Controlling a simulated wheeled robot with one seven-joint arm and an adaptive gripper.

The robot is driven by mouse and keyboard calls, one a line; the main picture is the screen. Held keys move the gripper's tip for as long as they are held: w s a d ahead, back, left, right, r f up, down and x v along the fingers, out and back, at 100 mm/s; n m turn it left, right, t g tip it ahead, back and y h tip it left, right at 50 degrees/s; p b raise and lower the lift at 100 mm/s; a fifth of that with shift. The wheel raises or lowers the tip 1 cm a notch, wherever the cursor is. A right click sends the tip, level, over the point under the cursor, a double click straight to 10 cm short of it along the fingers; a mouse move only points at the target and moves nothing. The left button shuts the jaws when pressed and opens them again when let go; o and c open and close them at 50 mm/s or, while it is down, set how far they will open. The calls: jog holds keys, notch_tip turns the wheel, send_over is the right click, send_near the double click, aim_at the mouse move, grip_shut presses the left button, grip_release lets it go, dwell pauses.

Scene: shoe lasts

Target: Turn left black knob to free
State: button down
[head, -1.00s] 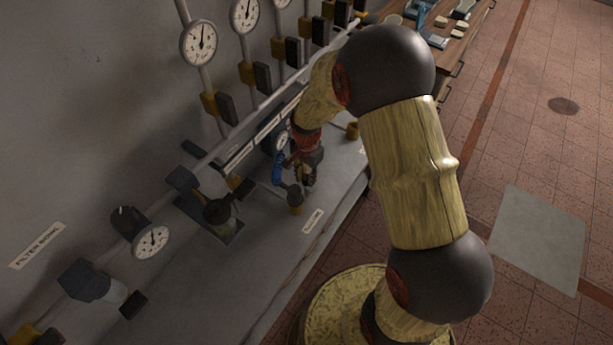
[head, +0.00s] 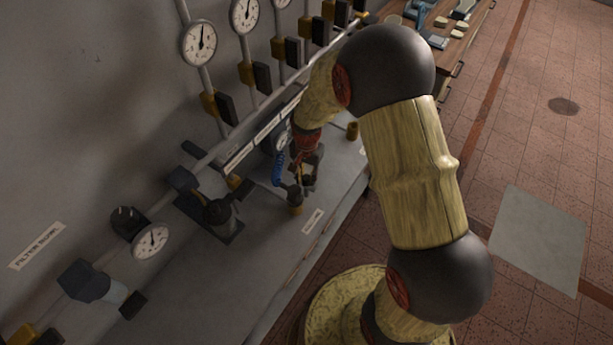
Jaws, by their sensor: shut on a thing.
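My gripper (head: 302,178) hangs below my arm at the middle of the bench, wrist above and fingers down. It is shut on a small black knob (head: 293,191) on top of a brass-coloured fitting (head: 295,208). The fingers and the dark knob overlap here, so the knob's exact angle is hard to tell. A blue coiled hose (head: 277,168) hangs just left of the fingers. Another black knob (head: 124,220) sits by a gauge farther left, apart from my gripper.
A dark valve (head: 220,212) on a plate stands left of my gripper. Pipes with gauges (head: 200,43) and dark blocks line the wall behind. A small brass piece (head: 352,131) stands to the right. The bench front (head: 230,290) is mostly clear.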

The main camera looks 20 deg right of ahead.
aim_at(306, 177)
jog(key=c, duration=1.8)
grip_release()
jog(key=shift+w, duration=0.1)
notch_tip(306, 177, up, 12)
jog(key=shift+r, duration=0.1)
jog(key=s+r+n+t+b, duration=0.2)
jog(key=s+r+n+b, duration=0.1)
jog(key=s, duration=0.4)
jog(key=s+r+n+t+b, duration=0.1)
jog(key=s+r+n+b, duration=0.2)
jog(key=s, duration=0.4)
jog(key=s+r+n+t+b, duration=0.2)
jog(key=s+r+b, duration=0.2)
jog(key=s, duration=0.3)
jog(key=shift+s+a+r+n+t+b, duration=0.15)
jog(key=shift+s+r+n+t+b, duration=0.2)
jog(key=shift+b, duration=0.35)
